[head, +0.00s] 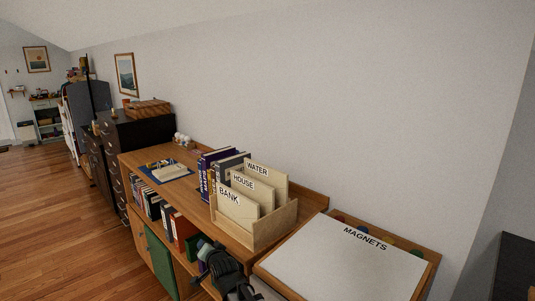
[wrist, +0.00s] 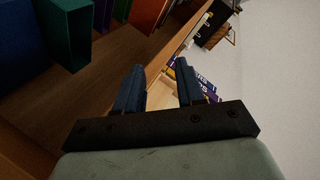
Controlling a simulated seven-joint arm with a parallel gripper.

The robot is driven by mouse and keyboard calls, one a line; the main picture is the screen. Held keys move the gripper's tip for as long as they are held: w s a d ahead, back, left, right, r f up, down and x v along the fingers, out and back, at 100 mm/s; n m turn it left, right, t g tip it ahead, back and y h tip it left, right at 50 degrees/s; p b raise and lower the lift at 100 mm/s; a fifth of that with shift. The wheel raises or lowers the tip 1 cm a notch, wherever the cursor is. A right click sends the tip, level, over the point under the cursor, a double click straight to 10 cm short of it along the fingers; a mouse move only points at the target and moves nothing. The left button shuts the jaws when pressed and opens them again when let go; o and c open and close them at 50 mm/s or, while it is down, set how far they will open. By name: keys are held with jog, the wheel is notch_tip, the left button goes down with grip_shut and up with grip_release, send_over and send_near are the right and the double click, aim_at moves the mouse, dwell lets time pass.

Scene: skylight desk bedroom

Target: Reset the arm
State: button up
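My gripper (wrist: 159,65) shows in the wrist view with its two blue-grey fingers apart and nothing held between them. In the head view, my dark arm end (head: 222,266) is at the bottom centre, in front of the wooden desk organizer (head: 275,228). The fingertips cannot be made out clearly there. In the wrist view, pale wood and dark-spined books (wrist: 200,84) lie beyond the fingers.
The organizer holds dividers labelled WATER, HOUSE and BANK on a long wooden shelf unit (head: 150,158). Books stand beside it and on the lower shelf. A white MAGNETS board (head: 345,262) is at right. Open wood floor (head: 50,215) lies at left.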

jog(key=s+d+f+n+g+h, duration=0.1)
jog(key=s+d+f, duration=0.15)
jog(key=f, duration=0.55)
jog(key=s+d+f+n+g+h, duration=0.1)
jog(key=s+d+f+g, duration=0.15)
jog(key=f, duration=0.45)
jog(key=s+d+f+n+g+h, duration=0.1)
jog(key=s+d+f, duration=0.15)
jog(key=f, duration=0.55)
jog(key=s+d+f+n+g+h, duration=0.1)
jog(key=s+d+f+g, duration=0.1)
jog(key=s+d+f, duration=0.5)
jog(key=s+d+f+n+g+h, duration=0.2)
jog(key=s+f+g, duration=0.1)
jog(key=s+f, duration=0.7)
jog(key=s+d+f+g, duration=0.2)
jog(key=s+d+g, duration=0.1)
jog(key=s+d, duration=0.4)
jog(key=s+d+f+m+g, duration=0.1)
jog(key=s+d+f+g, duration=0.2)
jog(key=s+d, duration=0.4)
jog(key=s+d+f+m+g, duration=0.1)
jog(key=s+d+f+g, duration=0.1)
jog(key=s+d+g, duration=0.2)
jog(key=s+d, duration=0.3)
jog(key=s, duration=0.5)
jog(key=shift+s+f+h, duration=0.2)
jog(key=shift+s+h, duration=0.05)
jog(key=shift+h, duration=0.05)
jog(key=shift+d, duration=0.1)
